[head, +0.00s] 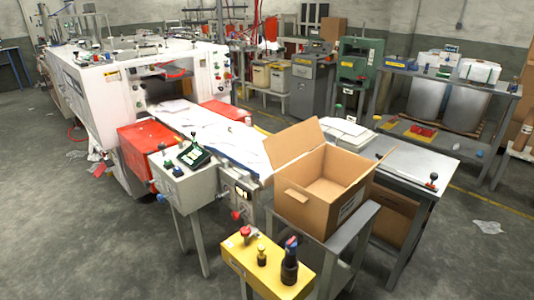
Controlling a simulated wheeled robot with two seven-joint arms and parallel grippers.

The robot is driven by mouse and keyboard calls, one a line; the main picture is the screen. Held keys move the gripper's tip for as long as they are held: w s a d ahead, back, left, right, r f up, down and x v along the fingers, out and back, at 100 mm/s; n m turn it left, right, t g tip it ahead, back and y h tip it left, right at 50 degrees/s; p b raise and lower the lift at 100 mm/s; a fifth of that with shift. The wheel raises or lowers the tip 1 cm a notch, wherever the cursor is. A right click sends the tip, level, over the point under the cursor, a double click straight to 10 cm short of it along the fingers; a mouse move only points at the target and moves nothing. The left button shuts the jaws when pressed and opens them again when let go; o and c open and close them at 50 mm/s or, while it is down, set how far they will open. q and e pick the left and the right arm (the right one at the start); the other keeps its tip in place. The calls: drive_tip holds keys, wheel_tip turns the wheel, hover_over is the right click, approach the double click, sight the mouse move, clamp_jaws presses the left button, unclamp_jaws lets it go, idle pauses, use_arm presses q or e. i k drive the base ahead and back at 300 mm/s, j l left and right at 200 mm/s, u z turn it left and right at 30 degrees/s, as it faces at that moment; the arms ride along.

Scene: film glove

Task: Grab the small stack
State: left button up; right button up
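A small stack of flat white sheets (342,134) lies on the grey metal table (408,168), just behind the open cardboard box (325,190). The box flap and back wall hide part of the stack's lower left side. More loose white sheets (205,122) lie spread along the machine's outfeed bed. I cannot tell which of these the task means by the small stack, though the pile behind the box looks most like one. Neither of my grippers shows in the head view.
The cardboard box looks empty and stands on a grey stand. A yellow control box (266,265) with knobs is in front of it. A white machine (140,85) with red panels fills the left. Open floor (440,250) lies at the right.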

sight(256, 149)
drive_tip(key=i+j, duration=0.3)
drive_tip(key=j, duration=0.15)
drive_tip(key=i+j, duration=0.25)
drive_tip(key=j, duration=0.2)
drive_tip(key=i+j+u, duration=0.1)
drive_tip(key=i+j, duration=0.2)
drive_tip(key=j, duration=0.15)
